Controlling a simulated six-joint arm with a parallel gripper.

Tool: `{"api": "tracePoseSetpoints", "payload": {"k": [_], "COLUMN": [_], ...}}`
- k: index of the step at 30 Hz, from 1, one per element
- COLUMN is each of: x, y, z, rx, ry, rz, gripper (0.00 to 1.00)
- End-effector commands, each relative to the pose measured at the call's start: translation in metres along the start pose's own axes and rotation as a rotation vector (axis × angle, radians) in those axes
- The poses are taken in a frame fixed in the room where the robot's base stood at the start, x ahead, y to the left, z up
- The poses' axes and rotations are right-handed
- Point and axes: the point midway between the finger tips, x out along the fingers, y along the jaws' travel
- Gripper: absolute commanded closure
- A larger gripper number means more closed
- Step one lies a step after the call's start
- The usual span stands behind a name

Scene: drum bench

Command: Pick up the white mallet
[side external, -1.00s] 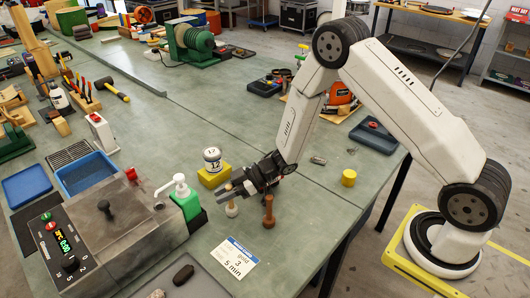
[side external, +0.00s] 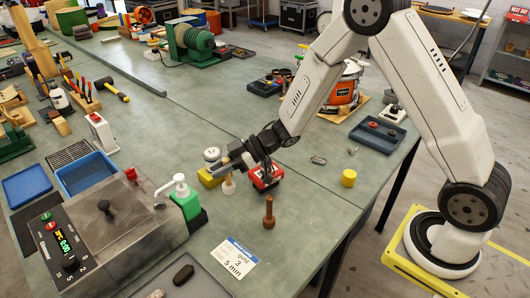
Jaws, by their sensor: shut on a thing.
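A brown mallet-like piece (side external: 268,213) stands upright on the bench to the right and nearer the camera, apart from my gripper.
A red box (side external: 266,178) sits just right of my gripper. A green-and-white dispenser (side external: 186,198) stands front left. A yellow cylinder (side external: 348,178) is at right, with clear bench between.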

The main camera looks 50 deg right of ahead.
Motion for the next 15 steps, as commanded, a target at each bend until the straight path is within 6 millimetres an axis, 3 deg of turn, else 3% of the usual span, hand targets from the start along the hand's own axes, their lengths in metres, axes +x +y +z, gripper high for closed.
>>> {"api": "tracePoseSetpoints", "payload": {"k": [15], "x": [-0.0044], "y": [-0.0003], "z": [-0.0103], "rx": [0.0], "ry": [0.0], "rz": [-0.001], "gripper": [1.0]}}
